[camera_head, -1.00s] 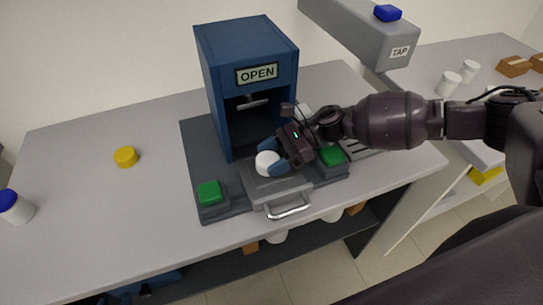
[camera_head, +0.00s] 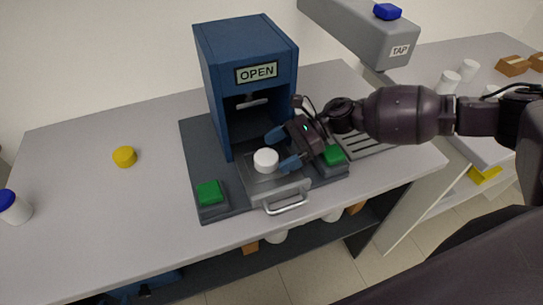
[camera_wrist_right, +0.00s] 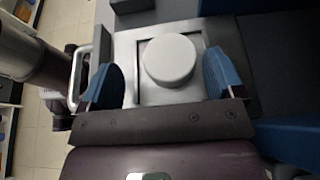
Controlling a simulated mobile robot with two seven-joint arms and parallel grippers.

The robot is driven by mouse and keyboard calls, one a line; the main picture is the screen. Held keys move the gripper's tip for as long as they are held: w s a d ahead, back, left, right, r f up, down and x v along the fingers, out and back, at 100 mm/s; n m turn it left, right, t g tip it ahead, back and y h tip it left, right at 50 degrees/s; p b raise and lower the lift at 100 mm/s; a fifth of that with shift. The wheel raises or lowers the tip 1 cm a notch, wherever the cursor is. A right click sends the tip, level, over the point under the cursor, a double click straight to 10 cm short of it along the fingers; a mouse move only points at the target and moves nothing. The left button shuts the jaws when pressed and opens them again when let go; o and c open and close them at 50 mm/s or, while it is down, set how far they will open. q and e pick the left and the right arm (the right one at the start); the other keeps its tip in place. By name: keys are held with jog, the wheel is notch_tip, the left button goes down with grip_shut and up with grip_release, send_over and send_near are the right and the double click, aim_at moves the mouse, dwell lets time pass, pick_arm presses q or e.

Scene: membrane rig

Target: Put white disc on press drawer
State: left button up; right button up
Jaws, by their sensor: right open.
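The white disc (camera_head: 266,160) lies on the grey press drawer (camera_head: 263,190), which is pulled out in front of the blue press (camera_head: 245,60). In the right wrist view the disc (camera_wrist_right: 169,61) sits inside the drawer's square recess (camera_wrist_right: 145,95). My right gripper (camera_head: 282,149) is open, its two blue fingers apart and just to the right of the disc. In the right wrist view my right gripper (camera_wrist_right: 166,80) has a finger on each side, with gaps to the disc. My left gripper is not in view.
Green buttons (camera_head: 209,193) (camera_head: 333,155) flank the drawer. The press sign (camera_head: 257,73) reads OPEN. A yellow disc (camera_head: 124,156) and a blue-capped white jar (camera_head: 14,206) stand at the left. A grey TAP unit (camera_head: 372,38) overhangs at the upper right. The left tabletop is mostly clear.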

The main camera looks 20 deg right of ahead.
jog(key=b+v, duration=0.1)
jog(key=v, duration=0.7)
jog(key=shift+d, duration=0.3)
jog(key=shift+d+r, duration=0.15)
jog(key=shift+d, duration=0.15)
